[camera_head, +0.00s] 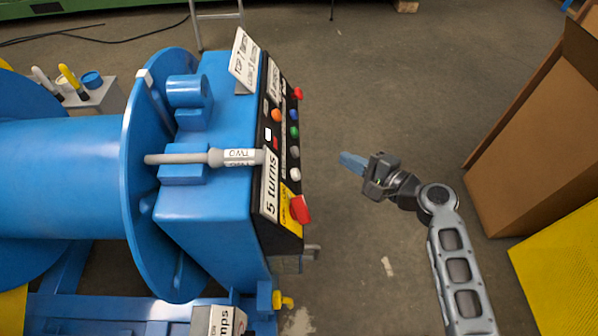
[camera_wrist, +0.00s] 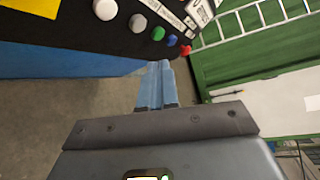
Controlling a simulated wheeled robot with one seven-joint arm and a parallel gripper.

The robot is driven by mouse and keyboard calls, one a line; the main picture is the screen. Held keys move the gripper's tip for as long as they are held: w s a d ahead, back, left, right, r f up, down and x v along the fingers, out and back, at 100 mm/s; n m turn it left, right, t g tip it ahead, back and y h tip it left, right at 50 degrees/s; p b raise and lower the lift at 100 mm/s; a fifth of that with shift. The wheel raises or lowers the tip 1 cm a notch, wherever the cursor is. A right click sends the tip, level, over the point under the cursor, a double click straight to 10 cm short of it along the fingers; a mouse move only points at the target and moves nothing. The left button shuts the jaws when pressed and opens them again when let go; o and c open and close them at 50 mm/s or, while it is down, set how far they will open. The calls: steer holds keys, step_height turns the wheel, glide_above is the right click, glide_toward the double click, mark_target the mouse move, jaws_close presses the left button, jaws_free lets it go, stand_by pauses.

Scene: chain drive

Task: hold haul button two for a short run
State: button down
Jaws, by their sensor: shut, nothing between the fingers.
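A black control panel (camera_head: 268,185) sits on the right side of a blue winch-like machine. Its buttons include a white button (camera_head: 295,174), a grey button (camera_head: 293,152), a green button (camera_head: 294,132), a blue button (camera_head: 293,115) and a red button (camera_head: 298,94). I cannot read which button is haul button two. A grey rod with a tag reading TWO (camera_head: 239,155) lies across the machine beside the panel. My gripper (camera_head: 343,158) is shut and empty, to the right of the buttons and apart from them. In the wrist view its blue fingers (camera_wrist: 158,72) point just below the button row.
A large red button (camera_head: 300,209) on a yellow plate is at the panel's near end. A cardboard box (camera_head: 540,130) and a yellow surface (camera_head: 560,265) stand at the right. A yellow tap-like part (camera_head: 284,300) sticks out low on the machine.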

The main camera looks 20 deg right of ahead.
mark_target(296, 175)
steer(key=w+a+f+b, duration=0.2)
steer(key=a+f, duration=0.2)
steer(key=a, duration=0.3)
steer(key=shift+w+a, duration=0.2)
steer(key=shift+a, duration=0.05)
steer(key=shift+a, duration=0.1)
stand_by(1.9)
steer(key=shift+w+a+f+b, duration=0.1)
steer(key=shift+a+f+b, duration=0.05)
steer(key=shift+a+b, duration=0.2)
